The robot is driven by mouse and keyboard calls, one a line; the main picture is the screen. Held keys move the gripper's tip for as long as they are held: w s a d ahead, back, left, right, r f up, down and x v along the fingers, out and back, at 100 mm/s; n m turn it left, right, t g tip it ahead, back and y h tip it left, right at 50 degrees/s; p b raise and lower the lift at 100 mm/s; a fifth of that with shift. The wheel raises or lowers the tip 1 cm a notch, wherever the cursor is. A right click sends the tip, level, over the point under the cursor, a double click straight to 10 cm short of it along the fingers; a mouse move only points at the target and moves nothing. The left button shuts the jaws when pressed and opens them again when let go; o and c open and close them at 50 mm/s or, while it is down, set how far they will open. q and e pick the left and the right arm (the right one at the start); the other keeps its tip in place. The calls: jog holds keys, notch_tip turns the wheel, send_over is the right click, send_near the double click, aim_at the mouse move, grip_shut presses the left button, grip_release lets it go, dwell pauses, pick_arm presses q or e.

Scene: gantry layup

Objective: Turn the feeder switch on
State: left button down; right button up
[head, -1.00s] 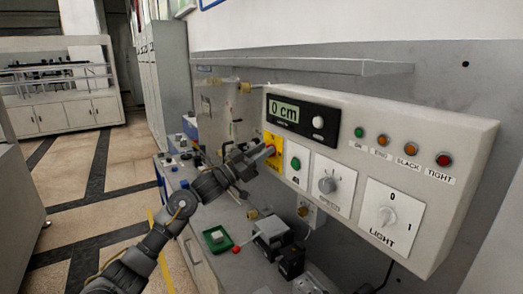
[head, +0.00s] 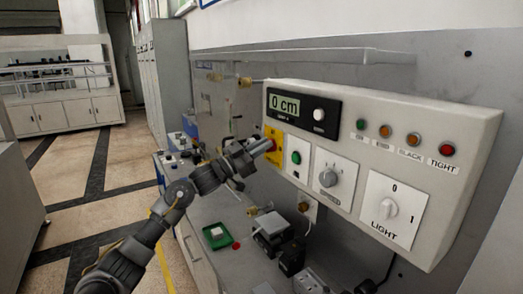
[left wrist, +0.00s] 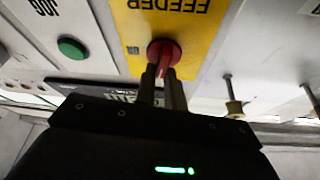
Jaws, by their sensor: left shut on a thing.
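The feeder switch is a red knob (left wrist: 163,54) on a yellow plate (left wrist: 192,18) marked FEEDER, which shows upside down in the left wrist view. In the head view the yellow plate (head: 275,152) is at the left end of the control panel, partly hidden by my gripper. My left gripper (head: 262,147) reaches the plate from the left. In the left wrist view my left gripper (left wrist: 162,78) has its two fingers shut on the red knob. My right gripper is not in view.
The light grey panel (head: 430,140) also carries a green button (head: 296,157), a speed dial (head: 328,177), a light switch (head: 389,209) and a 0 cm display (head: 290,105). Below, a bench holds a green tray (head: 216,236) and small boxes.

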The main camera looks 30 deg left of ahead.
pick_arm(q)
jog(key=m+g+h+b, duration=0.1)
jog(key=m, duration=0.2)
jog(key=m+g+h+b, duration=0.1)
jog(key=m+g, duration=0.1)
jog(key=m, duration=0.2)
jog(key=m+g+b, duration=0.1)
jog(key=m, duration=0.3)
jog(key=shift+d+f+g+h, duration=0.1)
jog(key=shift+g+h, duration=0.3)
jog(key=m, duration=0.2)
jog(key=m+g, duration=0.1)
jog(key=m, duration=0.1)
jog(key=shift+s+g, duration=0.1)
jog(key=shift+g, duration=0.2)
jog(key=shift+d+f+m+g+y, duration=0.1)
jog(key=shift+m+g+y, duration=0.2)
jog(key=shift+m, duration=0.7)
jog(key=shift+f+m+g+y, duration=0.1)
jog(key=shift+m+g+y, duration=0.2)
jog(key=shift+m, duration=0.7)
jog(key=c, duration=1.5)
grip_release()
